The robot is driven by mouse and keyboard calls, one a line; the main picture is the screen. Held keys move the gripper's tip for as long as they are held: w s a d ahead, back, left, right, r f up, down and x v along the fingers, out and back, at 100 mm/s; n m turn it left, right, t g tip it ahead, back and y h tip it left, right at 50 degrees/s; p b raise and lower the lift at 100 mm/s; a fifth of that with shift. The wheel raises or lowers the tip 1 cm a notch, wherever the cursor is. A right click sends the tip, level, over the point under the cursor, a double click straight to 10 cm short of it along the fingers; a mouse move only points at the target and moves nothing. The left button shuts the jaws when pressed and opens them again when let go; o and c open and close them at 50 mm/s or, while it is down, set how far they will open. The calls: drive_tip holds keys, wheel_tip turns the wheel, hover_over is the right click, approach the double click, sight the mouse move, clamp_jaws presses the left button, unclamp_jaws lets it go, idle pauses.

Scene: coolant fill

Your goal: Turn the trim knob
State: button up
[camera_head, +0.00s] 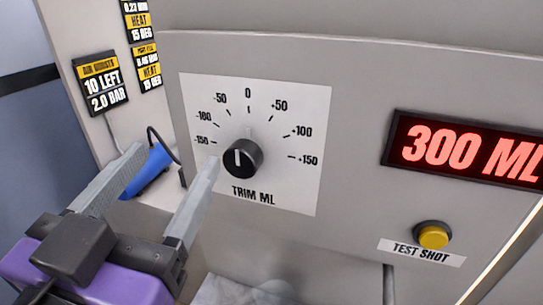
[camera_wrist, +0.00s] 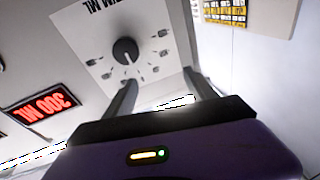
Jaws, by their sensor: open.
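The trim knob (camera_head: 243,159) is round and black, with a white line on its face pointing roughly up, near the 0 mark. It sits on a white dial plate (camera_head: 300,195) labelled TRIM ML, with marks from -150 to +150. My gripper (camera_head: 174,158) is open and empty, to the left of the knob in the head view. Its right finger overlaps the plate's left edge in that view. In the wrist view the knob (camera_wrist: 125,51) appears beyond the fingertips, nearer the left finger. Neither finger appears to touch it.
A red display (camera_head: 465,150) reads 300 ML at the right. A yellow button (camera_head: 433,235) labelled TEST SHOT is below it. A blue tool (camera_head: 148,172) with a black cable is behind my fingers. A sign (camera_head: 101,83) reads 10 LEFT, 2.0 BAR.

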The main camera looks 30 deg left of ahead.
sight(238, 166)
drive_tip(key=shift+w+d+f+m+g+h+p, duration=0.1)
drive_tip(key=shift+w+d+f+m+h+p, duration=0.3)
drive_tip(key=shift+w, duration=1.2)
drive_tip(key=shift+w+d+f+m+g+h+p, duration=0.15)
drive_tip(key=shift+w+f+m+h+p, duration=0.45)
drive_tip(key=shift+w, duration=1)
drive_tip(key=shift+w+d+f+m+g+h+p, duration=0.2)
drive_tip(key=shift+w+f+h, duration=0.3)
drive_tip(key=shift+w+f, duration=0.75)
drive_tip(key=shift+w+r, duration=0.3)
drive_tip(key=shift+r, duration=0.05)
drive_tip(key=c, duration=1.4)
drive_tip(key=shift+n, duration=0.3)
drive_tip(key=n+p, duration=0.1)
drive_tip(key=n, duration=0.2)
drive_tip(key=shift+d+r+p, duration=0.1)
drive_tip(key=shift+p, duration=0.3)
drive_tip(key=shift+n+p, duration=0.55)
drive_tip(key=shift+n, duration=0.55)
